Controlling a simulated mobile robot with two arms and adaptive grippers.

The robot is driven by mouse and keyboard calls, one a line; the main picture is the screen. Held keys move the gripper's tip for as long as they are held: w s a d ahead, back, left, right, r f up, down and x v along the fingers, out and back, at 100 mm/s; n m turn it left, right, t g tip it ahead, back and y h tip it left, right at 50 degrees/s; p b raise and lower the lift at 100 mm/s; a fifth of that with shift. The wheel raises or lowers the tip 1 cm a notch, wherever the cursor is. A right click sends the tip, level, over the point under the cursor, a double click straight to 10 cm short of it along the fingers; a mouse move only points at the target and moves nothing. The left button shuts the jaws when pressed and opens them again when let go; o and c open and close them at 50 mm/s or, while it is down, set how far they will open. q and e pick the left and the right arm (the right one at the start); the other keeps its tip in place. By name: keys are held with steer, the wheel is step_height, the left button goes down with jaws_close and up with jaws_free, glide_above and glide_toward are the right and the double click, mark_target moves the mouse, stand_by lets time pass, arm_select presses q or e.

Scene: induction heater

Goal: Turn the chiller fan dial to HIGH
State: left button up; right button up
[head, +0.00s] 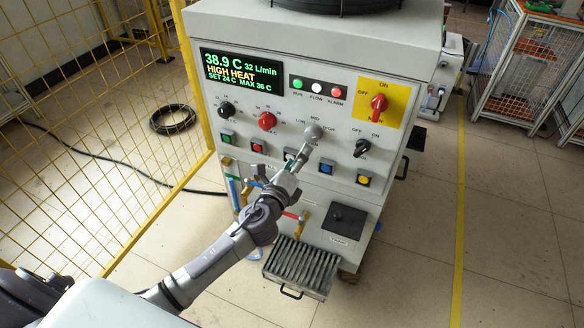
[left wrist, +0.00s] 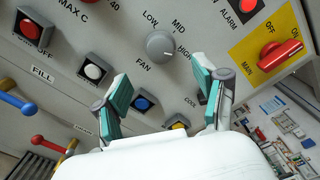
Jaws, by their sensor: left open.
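The chiller fan dial (head: 313,131) is a round grey knob on the front panel of the white cabinet, labelled LOW, MID and HIGH around it. My left gripper (head: 302,153) reaches up to the panel just below the dial. In the left wrist view the left gripper (left wrist: 160,80) has its teal-padded fingers spread wide and empty, apart from the dial. My right gripper is not in view.
The display (head: 242,69) reads 38.9 C and HIGH HEAT. A red dial (head: 267,121) is left of the fan dial; a black switch (head: 362,148) and red main switch (head: 379,104) are right. Several push buttons run below. A yellow mesh fence (head: 110,130) stands at left.

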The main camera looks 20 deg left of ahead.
arm_select(q)
steer(key=s, duration=0.4)
steer(key=shift+s+a, duration=0.1)
stand_by(0.3)
